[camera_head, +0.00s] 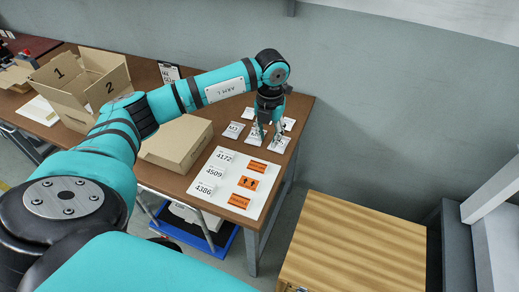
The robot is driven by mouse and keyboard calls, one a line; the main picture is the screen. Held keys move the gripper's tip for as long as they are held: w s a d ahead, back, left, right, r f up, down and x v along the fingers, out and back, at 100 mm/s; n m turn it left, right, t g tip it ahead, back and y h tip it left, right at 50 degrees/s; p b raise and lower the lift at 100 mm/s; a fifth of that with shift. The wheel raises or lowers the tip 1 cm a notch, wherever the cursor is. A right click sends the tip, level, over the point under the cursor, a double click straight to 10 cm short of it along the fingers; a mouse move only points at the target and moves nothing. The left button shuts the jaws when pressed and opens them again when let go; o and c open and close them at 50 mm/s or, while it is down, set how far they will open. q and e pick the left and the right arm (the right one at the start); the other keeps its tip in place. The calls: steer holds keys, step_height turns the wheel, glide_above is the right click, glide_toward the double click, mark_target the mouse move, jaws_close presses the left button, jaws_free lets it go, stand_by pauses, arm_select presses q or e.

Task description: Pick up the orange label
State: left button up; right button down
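Three orange labels lie on a white sheet (228,203) at the front right of the table. The upper orange label (257,166), the middle one with black arrows (248,183) and the lower one (238,201) form a column on the sheet's right side. White labels marked 4172, 4509 and 4386 lie to their left. My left gripper (267,134) points down above small white packets (279,144), behind the sheet and apart from the orange labels. Its fingers look spread, with nothing clearly held between them. My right gripper is not in view.
A closed cardboard box (176,142) stands left of the sheet. An open box (84,84) marked 1 and 2 stands farther left. A wooden crate (352,245) is on the floor at the right, and a grey wall (400,110) is behind the table (305,103).

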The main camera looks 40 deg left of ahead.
arm_select(q)
steer(key=b, duration=0.5)
glide_above(267, 170)
step_height(267, 170, down, 9)
step_height(267, 170, down, 5)
steer(key=b, duration=0.3)
steer(key=shift+b, duration=0.35)
steer(key=shift+r, duration=0.15)
jaws_close()
